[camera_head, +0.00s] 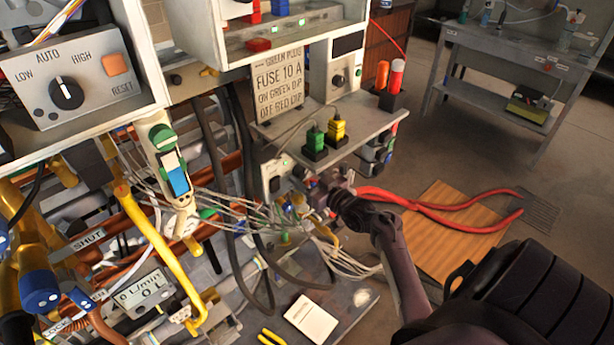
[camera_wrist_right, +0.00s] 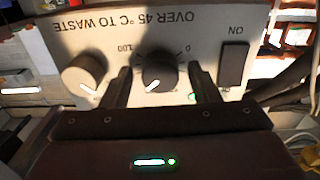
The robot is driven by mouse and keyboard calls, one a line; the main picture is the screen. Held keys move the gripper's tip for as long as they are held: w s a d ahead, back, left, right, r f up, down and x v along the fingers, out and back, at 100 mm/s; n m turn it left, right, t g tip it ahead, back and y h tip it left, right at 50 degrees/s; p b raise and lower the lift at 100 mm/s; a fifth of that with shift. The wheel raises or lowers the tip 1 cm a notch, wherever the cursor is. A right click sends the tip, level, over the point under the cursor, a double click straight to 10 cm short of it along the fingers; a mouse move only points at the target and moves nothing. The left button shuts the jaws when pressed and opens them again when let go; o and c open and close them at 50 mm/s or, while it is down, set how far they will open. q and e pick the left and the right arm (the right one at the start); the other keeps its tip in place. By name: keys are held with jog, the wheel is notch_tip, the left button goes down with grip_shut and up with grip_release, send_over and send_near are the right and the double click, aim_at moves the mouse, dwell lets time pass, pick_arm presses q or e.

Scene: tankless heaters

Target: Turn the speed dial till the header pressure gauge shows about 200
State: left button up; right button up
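A black round dial (camera_wrist_right: 157,71) with a white pointer line and a scale marked 0 and 100 is on a pale panel in the right wrist view, where it looks upside down. Its pointer slants to the lower left in that view. My right gripper (camera_wrist_right: 160,88) is open, one finger on each side of the dial with visible gaps. In the head view my right gripper (camera_head: 325,190) is by a small white control box (camera_head: 275,178), and the dial is hidden there. I cannot make out a header pressure gauge. My left gripper is not in view.
A second knob (camera_wrist_right: 85,74) and a black ON switch (camera_wrist_right: 234,63) flank the dial. Cables (camera_head: 245,205) hang beside the box, and a shelf (camera_head: 355,135) with green and yellow plugs is above. A flow display (camera_head: 145,292) reads 0 L/min.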

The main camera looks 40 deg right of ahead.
jog(key=s, duration=0.7)
jog(key=shift+s+d+b, duration=0.3)
jog(key=shift+s+d, duration=0.05)
jog(key=shift+s, duration=0.05)
dwell(0.3)
jog(key=s+a+f+g, duration=0.3)
jog(key=a+f, duration=0.1)
jog(key=f, duration=0.7)
jog(key=s+a+f+m+g, duration=0.1)
jog(key=s+a+f+g, duration=0.3)
jog(key=f, duration=0.6)
jog(key=s+a+f+g, duration=0.1)
jog(key=s+a+f, duration=0.3)
jog(key=f, duration=0.7)
jog(key=s+a+f+g, duration=0.2)
jog(key=s+f, duration=0.3)
jog(key=s, duration=0.5)
jog(key=s+a+f+n+g+h, duration=0.1)
jog(key=s+a+f+g, duration=0.2)
jog(key=s, duration=0.6)
jog(key=s+a+f+n+g, duration=0.1)
jog(key=s+a+f+g, duration=0.2)
jog(key=s+f, duration=0.5)
jog(key=shift+s+a+f+g+h, duration=0.1)
jog(key=shift+s+g+h, duration=0.3)
jog(key=shift+s, duration=0.9)
